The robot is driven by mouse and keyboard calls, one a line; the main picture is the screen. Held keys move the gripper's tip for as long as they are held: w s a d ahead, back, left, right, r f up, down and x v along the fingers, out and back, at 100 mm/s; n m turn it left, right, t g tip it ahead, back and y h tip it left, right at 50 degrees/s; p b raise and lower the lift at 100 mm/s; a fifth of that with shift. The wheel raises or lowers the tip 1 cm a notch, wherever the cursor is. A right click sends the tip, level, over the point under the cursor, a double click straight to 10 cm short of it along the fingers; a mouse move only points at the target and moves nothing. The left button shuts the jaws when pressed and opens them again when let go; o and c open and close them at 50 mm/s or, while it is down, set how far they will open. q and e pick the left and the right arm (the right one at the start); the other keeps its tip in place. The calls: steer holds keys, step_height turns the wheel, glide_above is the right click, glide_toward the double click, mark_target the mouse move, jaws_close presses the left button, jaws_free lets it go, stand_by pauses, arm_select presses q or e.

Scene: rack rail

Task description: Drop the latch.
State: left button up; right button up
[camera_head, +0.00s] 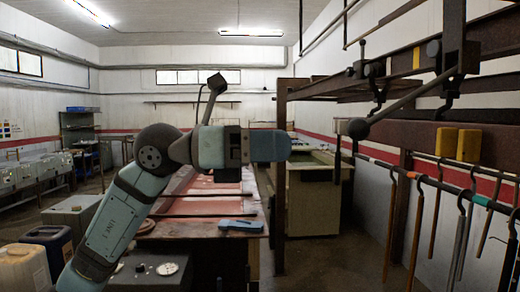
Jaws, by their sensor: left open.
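The latch appears to be the dark lever (408,101) with a round knob at its lower left end. It slopes down and left from a dark upright bracket (453,48) on the rack at upper right. My left gripper (284,147) is at the end of the blue-grey arm from the left, pointing right. It is left of the knob and slightly lower in the picture, with a visible gap between them. It is open, though its fingers are hard to make out. I see nothing held in it. My right gripper is not in view.
The brown rack frame (282,200) stands beyond the gripper. At right, a rail (405,172) carries several hanging tools, with two yellow blocks (457,145) above it. A workbench (180,227) stands behind my arm. The floor (345,262) at centre right looks clear.

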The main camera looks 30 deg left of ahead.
mark_target(358, 130)
arm_select(q)
steer(key=w+d+r+p, duration=0.1)
steer(key=w+d+r+t+y+p, duration=0.1)
steer(key=d, duration=0.1)
steer(key=w+d+t+p, duration=0.1)
steer(key=d, duration=0.1)
steer(key=shift+w+d+r+y, duration=0.15)
steer(key=shift+w+r+y, duration=0.15)
steer(key=shift+r, duration=0.1)
steer(key=x, duration=0.5)
steer(key=shift+w+d+f, duration=0.1)
steer(key=shift+f, duration=0.1)
steer(key=shift+w+d, duration=0.15)
steer(key=shift+d, duration=0.1)
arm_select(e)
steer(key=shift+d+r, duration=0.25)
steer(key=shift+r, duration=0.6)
arm_select(q)
steer(key=c, duration=0.8)
steer(key=shift+c, duration=0.2)
